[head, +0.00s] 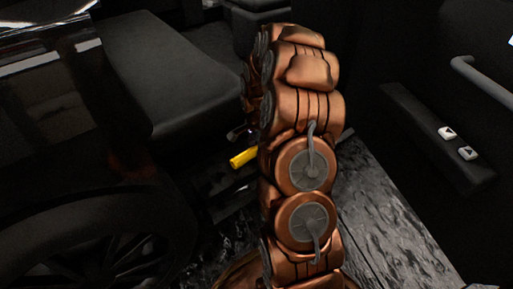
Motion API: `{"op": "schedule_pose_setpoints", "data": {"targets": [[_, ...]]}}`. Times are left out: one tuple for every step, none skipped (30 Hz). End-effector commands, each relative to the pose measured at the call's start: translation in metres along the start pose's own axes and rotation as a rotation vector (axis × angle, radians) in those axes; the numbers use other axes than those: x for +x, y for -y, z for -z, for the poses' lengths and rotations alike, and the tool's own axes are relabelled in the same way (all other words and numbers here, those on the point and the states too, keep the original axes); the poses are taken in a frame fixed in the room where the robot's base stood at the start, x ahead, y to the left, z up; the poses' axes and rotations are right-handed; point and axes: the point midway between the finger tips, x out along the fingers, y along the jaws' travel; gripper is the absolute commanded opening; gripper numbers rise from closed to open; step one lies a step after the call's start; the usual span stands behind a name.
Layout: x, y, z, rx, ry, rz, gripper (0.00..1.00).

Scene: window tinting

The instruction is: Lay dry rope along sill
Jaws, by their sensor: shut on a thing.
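No rope shows in the head view. My copper-coloured arm rises through the middle of the picture and hides what is behind it. My gripper cannot be made out; the arm's far end is hidden behind its own links. A short yellow cylinder-like piece (243,158) sticks out to the left of the arm, low beside the dark seat. Its other end is hidden behind the arm. I cannot tell what it belongs to or whether anything holds it. No window sill can be clearly picked out.
A dark seat (175,75) stands at the upper left, with a black steering wheel (90,215) at the lower left. A dark door panel (440,135) with two pale buttons (457,143) and a grey handle (482,80) is on the right. Grey, mottled floor (385,220) is bare between.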

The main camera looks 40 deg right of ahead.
Motion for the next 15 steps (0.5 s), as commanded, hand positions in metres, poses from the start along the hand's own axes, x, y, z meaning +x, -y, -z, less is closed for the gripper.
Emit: {"op": "schedule_pose_setpoints", "data": {"targets": [[0.0009, -0.0001, 0.0001, 0.0, 0.0, 0.0, 0.01], [0.0014, 0.0, 0.0001, 0.0, 0.0, 0.0, 0.01], [0.002, 0.0, 0.0001, 0.0, 0.0, 0.0, 0.01], [0.0025, 0.0, 0.0001, 0.0, 0.0, 0.0, 0.01], [0.003, 0.0001, 0.0002, 0.0, 0.0, 0.0, 0.01], [0.0036, 0.0001, 0.0002, 0.0, 0.0, 0.0, 0.01], [0.004, 0.0001, 0.0002, 0.0, 0.0, 0.0, 0.01], [0.0046, 0.0002, 0.0002, 0.0, 0.0, 0.0, 0.01], [0.0049, 0.0002, 0.0002, 0.0, 0.0, 0.001, 0.4], [0.0046, 0.0003, 0.0002, 0.0, -0.001, 0.001, 0.43], [0.0046, 0.0002, 0.0002, 0.0, 0.0, 0.001, 0.46], [0.0045, 0.0002, 0.0002, 0.0, -0.001, 0.001, 0.5], [0.0045, 0.0002, 0.0002, 0.0, 0.0, 0.001, 0.53], [0.0045, 0.0002, 0.0002, 0.0, 0.0, 0.001, 0.56], [0.0046, 0.0001, 0.0002, 0.0, 0.0, 0.0, 0.61]]}}
